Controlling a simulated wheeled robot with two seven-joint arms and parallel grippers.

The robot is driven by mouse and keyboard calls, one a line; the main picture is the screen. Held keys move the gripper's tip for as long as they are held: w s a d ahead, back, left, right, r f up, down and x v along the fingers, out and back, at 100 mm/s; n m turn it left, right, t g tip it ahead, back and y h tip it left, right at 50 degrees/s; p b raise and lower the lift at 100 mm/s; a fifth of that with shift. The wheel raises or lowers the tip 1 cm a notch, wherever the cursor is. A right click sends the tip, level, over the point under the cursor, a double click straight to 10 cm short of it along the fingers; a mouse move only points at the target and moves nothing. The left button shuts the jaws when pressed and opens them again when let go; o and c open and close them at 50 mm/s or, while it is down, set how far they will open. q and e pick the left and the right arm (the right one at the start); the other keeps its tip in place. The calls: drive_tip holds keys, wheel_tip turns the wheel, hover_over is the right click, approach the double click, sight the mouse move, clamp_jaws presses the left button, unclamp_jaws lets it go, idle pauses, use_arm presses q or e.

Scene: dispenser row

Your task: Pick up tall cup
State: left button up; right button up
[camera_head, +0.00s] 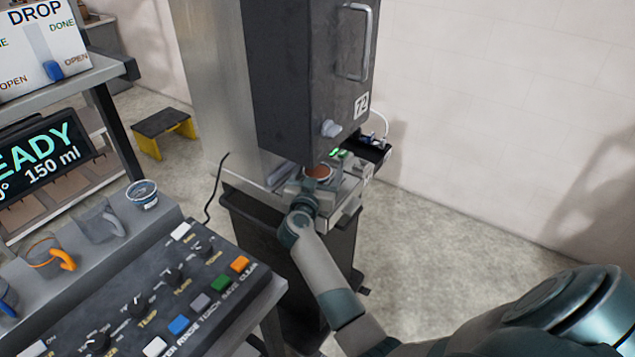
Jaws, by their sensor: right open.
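A cup with a round brown top (318,171) stands on the dispenser's ledge, under the dark cabinet marked 72. Its lower part is hidden by my right gripper (311,184), so I cannot tell how tall it is. My right gripper is open and close in front of this cup; I cannot tell whether the fingers touch it. My left gripper is not in view.
The dark dispenser cabinet (300,80) hangs right above the ledge. A control panel (150,300) with knobs and coloured buttons fills the lower left. A dark bin (262,235) stands below the ledge. A yellow-and-black step (164,129) stands behind. The floor at right is clear.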

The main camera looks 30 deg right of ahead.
drive_tip(key=c, duration=1.3)
drive_tip(key=shift+r, duration=0.15)
drive_tip(key=shift+r, duration=0.5)
wheel_tip(320, 180, up, 2)
drive_tip(key=shift+r, duration=0.2)
drive_tip(key=b+v, duration=0.2)
drive_tip(key=v, duration=1.6)
drive_tip(key=shift+b, duration=0.35)
